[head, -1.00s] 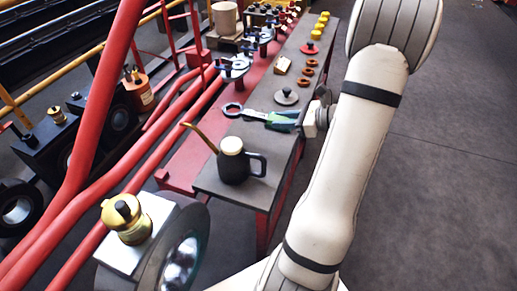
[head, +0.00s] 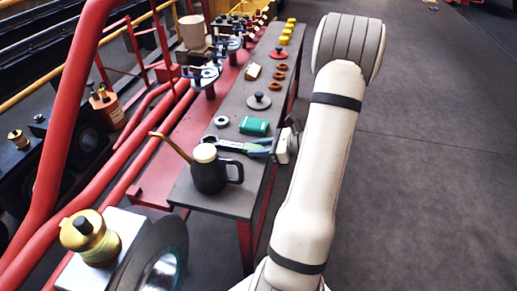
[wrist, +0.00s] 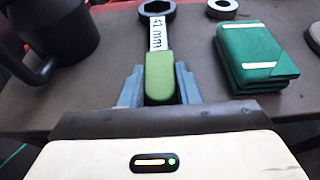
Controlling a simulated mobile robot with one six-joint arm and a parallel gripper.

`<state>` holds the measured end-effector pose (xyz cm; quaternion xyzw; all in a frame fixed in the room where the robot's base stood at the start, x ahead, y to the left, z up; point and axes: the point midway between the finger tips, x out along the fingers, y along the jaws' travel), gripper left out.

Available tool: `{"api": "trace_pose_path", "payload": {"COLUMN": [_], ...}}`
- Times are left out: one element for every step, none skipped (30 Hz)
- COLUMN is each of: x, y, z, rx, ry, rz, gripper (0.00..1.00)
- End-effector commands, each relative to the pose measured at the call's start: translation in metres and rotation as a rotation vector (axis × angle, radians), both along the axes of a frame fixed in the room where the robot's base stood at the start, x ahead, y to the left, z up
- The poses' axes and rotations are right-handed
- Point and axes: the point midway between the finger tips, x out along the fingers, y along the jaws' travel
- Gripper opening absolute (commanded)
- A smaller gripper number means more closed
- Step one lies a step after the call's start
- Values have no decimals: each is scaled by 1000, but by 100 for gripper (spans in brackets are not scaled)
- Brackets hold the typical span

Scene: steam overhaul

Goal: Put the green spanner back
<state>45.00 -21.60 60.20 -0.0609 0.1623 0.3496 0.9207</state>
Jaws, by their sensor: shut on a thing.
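The spanner (head: 232,145) has a dark ring head, a white label reading 41 mm and a green handle. In the wrist view the spanner (wrist: 159,42) points away from me, with its handle between the two fingers. My gripper (wrist: 159,88) is shut on the green handle. In the head view my gripper (head: 264,149) is at the bench's right edge, partly hidden by my arm. The spanner's head is close to the black oil can. I cannot tell whether the spanner touches the bench top.
The black oil can (head: 209,174) stands left of the spanner. Green booklets or boxes (wrist: 252,56) lie to its right, with a loose metal ring (wrist: 222,8) behind. The grey bench (head: 232,203) continues back with a lidded disc (head: 259,101) and rings. Open floor lies right.

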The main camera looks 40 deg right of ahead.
Motion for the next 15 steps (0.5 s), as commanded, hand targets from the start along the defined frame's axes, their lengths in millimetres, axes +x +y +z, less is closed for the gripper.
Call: {"api": "trace_pose_path", "payload": {"x": [0, 0, 0, 0, 0, 0, 0, 0, 0, 0, 0, 0, 0, 0, 0], "y": [0, 0, 0, 0, 0, 0, 0, 0, 0, 0, 0, 0, 1, 1, 1], "z": [1, 1, 0, -1, -2, -3, -4, -5, -6, -7, -9, -10, -11, -11, -12], "rx": [1, 1, 1, 1, 1, 1, 1, 1, 0, 0, 0, 0, -1, -2, -2], "ry": [-2, -2, -2, -2, -2, -2, -2, -2, -1, -1, 0, 0, 3, 4, 5], "rz": [0, 0, 0, 0, 0, 0, 0, 0, 1, 1, 1, 1, 1, 1, 2], "gripper": [0, 0, 0, 0, 0, 0, 0, 0, 0, 0, 0, 0, 30, 32, 35]}}
